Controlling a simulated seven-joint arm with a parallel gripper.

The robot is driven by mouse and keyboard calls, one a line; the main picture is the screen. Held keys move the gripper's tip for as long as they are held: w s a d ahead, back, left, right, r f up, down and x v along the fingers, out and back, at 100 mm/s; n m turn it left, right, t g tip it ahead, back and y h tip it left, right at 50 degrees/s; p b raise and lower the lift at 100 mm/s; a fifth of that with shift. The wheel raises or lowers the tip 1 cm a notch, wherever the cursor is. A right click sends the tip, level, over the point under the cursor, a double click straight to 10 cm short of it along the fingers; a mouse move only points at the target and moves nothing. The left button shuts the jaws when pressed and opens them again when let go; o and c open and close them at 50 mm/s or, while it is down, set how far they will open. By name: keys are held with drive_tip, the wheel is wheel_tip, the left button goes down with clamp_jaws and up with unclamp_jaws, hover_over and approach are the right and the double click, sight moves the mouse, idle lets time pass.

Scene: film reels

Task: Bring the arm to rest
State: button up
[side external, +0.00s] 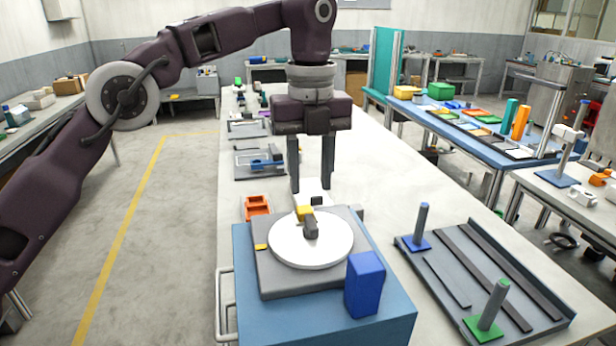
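My gripper (311,188) hangs pointing down above the back part of a grey device with a round white plate (312,250). Its two dark fingers are apart, with a gap between them and nothing seen held there. A small yellow and dark piece (308,220) sits at the plate's middle, just below and in front of the fingers. I cannot tell how far the fingertips are above the device. No film reel can be clearly made out.
The grey device (268,278) stands on a blue box (385,325) with a dark blue block (364,284) at its front right. A grey tray (420,275) to the right has a blue-based post (421,225) and a green-based post (492,308). An orange holder (257,206) lies left.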

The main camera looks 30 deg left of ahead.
drive_tip(key=s+a+r+n+t, duration=0.2)
drive_tip(key=s+a+r+n, duration=0.2)
drive_tip(key=s+n, duration=0.25)
drive_tip(key=s+a+r+n+t, duration=0.1)
drive_tip(key=s+a+r+n, duration=0.35)
drive_tip(key=s+n, duration=0.2)
drive_tip(key=s+a+f+n+t, duration=0.1)
drive_tip(key=s+a+f+n, duration=0.1)
drive_tip(key=s+f+n, duration=0.3)
drive_tip(key=s+a+f+n+t, duration=0.1)
drive_tip(key=s+a+f+n, duration=0.2)
drive_tip(key=s+n, duration=0.6)
drive_tip(key=s+f, duration=0.2)
drive_tip(key=s, duration=0.1)
drive_tip(key=shift+s+a+f+t, duration=0.25)
drive_tip(key=shift+s+t, duration=0.05)
drive_tip(key=shift+s, duration=0.05)
